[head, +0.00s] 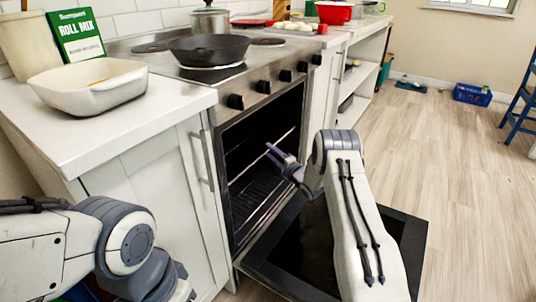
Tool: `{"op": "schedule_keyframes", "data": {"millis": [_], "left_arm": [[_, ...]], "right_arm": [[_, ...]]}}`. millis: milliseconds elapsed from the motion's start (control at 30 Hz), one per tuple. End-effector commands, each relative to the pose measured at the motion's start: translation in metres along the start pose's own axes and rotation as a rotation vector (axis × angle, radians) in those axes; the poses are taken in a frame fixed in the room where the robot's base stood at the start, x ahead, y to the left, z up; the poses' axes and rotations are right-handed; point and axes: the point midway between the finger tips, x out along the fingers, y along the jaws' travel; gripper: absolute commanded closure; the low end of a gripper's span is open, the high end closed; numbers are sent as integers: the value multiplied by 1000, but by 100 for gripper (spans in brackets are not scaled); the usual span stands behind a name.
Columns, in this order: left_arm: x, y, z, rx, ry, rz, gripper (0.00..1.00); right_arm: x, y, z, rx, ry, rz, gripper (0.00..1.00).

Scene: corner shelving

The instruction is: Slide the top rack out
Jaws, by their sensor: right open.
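The oven stands with its door (300,250) folded down and its dark inside open. The top rack (250,166) shows as a thin light bar across the upper part of the opening. A lower rack (256,194) of dark wires lies below it.
A black pan (208,50) and a steel pot (210,20) stand on the stove. A white baking dish (88,86) and a green roll mix box (76,36) are on the left counter. The oven door juts out low in front.

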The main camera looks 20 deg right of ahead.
Motion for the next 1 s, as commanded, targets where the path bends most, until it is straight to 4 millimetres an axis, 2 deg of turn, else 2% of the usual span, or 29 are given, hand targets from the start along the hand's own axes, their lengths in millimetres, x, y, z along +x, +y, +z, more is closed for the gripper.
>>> {"op": "schedule_keyframes", "data": {"millis": [100, 200, 500, 567, 600, 633, 1000], "left_arm": [[6, 0, 0, 0, 0, 0, 50], [7, 0, 0, 0, 0, 0, 50], [7, 0, 0, 0, 0, 0, 50], [7, 0, 0, 0, 0, 0, 50], [7, 0, 0, 0, 0, 0, 50], [7, 0, 0, 0, 0, 0, 50], [7, 0, 0, 0, 0, 0, 50]], "right_arm": [[14, -2, -1, 0, 2, 1, 55], [20, -1, 0, 1, 0, -1, 55], [22, 0, 0, 2, -1, -1, 55], [22, 0, 0, 2, -1, -1, 78], [21, 0, 0, 2, -1, -1, 93], [21, 0, 0, 2, -1, -1, 100], [21, 0, 1, 2, -1, -2, 100]]}}
